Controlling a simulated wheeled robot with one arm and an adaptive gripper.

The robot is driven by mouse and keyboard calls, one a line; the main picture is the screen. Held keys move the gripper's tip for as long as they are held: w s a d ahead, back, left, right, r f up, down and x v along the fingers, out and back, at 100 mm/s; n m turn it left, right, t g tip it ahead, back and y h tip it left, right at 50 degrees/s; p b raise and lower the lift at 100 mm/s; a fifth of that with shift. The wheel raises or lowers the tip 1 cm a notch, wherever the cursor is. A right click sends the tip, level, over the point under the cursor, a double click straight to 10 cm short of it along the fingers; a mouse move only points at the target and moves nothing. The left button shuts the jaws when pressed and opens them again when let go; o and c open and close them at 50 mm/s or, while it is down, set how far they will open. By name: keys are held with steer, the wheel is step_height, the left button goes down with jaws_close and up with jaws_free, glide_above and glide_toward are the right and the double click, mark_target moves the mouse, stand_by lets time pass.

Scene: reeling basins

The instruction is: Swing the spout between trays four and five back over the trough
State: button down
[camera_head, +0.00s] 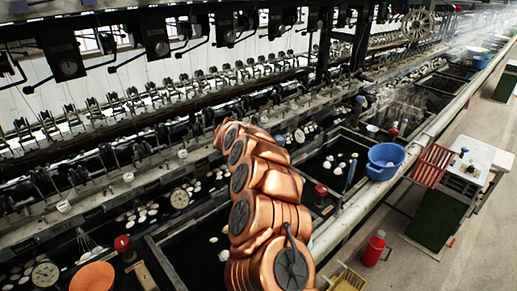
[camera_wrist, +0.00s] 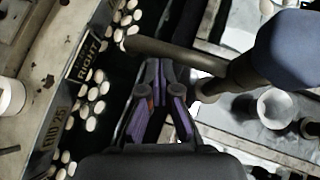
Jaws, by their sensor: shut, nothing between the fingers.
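A dark brown spout pipe (camera_wrist: 175,52) runs across the wrist view. Its left end lies in the picture over the dark water with white cocoons (camera_wrist: 97,107). Its right end meets a stand under a blue cap (camera_wrist: 290,48). My gripper (camera_wrist: 160,72) has purple fingers, shut and empty, with the tips just below the pipe in the picture. I cannot tell whether they touch it. In the head view my copper-coloured arm reaches over the basins and hides my gripper and the basins behind it.
Red knobs (camera_head: 320,190) and blue knobs (camera_head: 299,136) stand along the basins. A blue tub (camera_head: 385,161) sits on the front ledge. An orange bowl (camera_head: 92,277) is at bottom left. A red flask (camera_head: 374,249) and a white-topped table (camera_head: 470,160) stand on the right-hand floor, with open aisle beyond.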

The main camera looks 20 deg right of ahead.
stand_by(0.3)
steer(key=s+a+r+b, duration=0.4)
steer(key=a+b, duration=0.3)
steer(key=a, duration=0.4)
steer(key=shift+r, duration=0.9)
